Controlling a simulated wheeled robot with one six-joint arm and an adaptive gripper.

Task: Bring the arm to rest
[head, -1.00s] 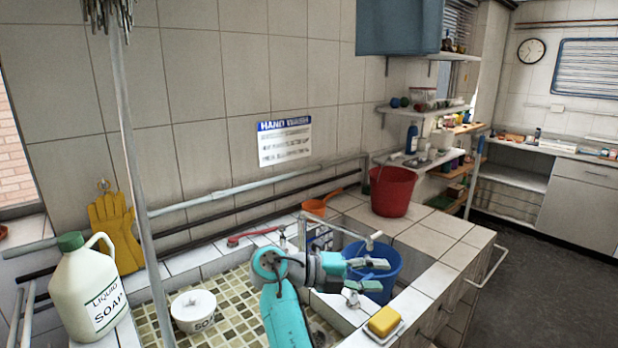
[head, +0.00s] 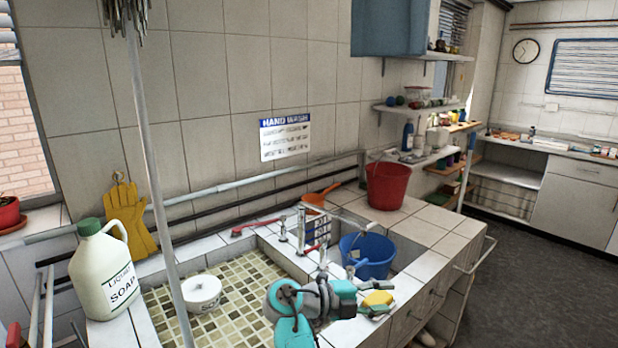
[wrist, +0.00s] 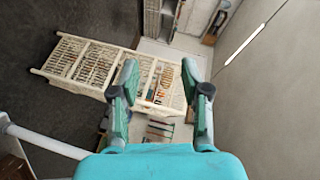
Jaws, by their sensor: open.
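My teal and grey gripper (head: 378,298) is low in the head view, over the front edge of the sink counter. In the wrist view my gripper (wrist: 160,76) has its two fingers well apart, with nothing between them. Beyond them is a distant pale rack (wrist: 85,65). In the head view a yellow sponge (head: 378,298) shows between the fingertips, behind them in the picture; I see no hold on it. The lower arm is cut off by the frame's bottom edge.
A blue bucket (head: 374,262) stands in the right basin beside the taps (head: 318,238). A red bucket (head: 387,187) is on the counter behind. A soap jug (head: 104,275), white tub (head: 202,292) and upright pole (head: 158,190) are left. Open floor (head: 530,275) lies right.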

